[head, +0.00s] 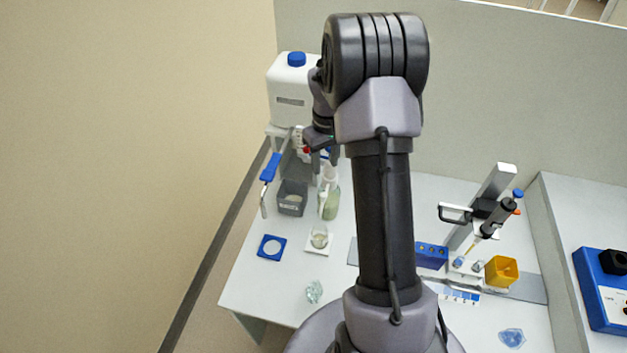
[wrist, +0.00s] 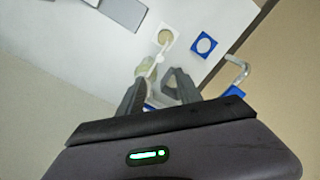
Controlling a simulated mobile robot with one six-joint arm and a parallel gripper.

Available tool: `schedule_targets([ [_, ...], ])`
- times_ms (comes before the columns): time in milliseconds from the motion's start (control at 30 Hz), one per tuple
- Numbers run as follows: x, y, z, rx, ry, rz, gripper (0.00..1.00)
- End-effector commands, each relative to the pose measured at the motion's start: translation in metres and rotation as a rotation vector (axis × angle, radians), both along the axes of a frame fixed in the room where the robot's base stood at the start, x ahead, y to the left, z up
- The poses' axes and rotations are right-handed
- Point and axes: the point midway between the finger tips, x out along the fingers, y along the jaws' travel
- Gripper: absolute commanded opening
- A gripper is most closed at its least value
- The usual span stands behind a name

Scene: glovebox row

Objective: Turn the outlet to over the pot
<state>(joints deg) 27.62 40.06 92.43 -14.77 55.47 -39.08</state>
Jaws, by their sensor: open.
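The outlet is a curved metal spout (head: 263,201) with a blue sleeve (head: 270,167), on the left below the white tank (head: 292,92). A small round glass pot (head: 319,238) stands on a white pad; I cannot tell which pot is meant. In the wrist view the spout (wrist: 239,72) shows to the right of my gripper (wrist: 154,82), apart from it. The jaws are open, with a pale bottle (wrist: 149,69) beyond and between the fingers. In the head view my arm partly hides the gripper (head: 321,155).
A blue square holder with a round opening (head: 271,247) lies in front of the spout. The greenish wash bottle (head: 331,200) stands close right of the grey pot. Crumpled clear film (head: 314,291) lies nearer. A pipette stand (head: 487,205) and yellow box (head: 502,270) are at right.

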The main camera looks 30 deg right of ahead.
Motion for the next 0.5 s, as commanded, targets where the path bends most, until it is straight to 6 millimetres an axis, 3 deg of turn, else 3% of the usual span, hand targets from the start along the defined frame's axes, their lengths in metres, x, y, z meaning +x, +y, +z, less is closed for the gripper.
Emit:
schedule_targets([
  [100,-0.001,0.001,-0.040,0.003,0.005,0.000,0.41],
  [300,-0.001,0.001,-0.097,0.002,0.003,-0.001,0.41],
  [500,0.000,0.001,-0.128,0.001,0.000,0.000,0.41],
])
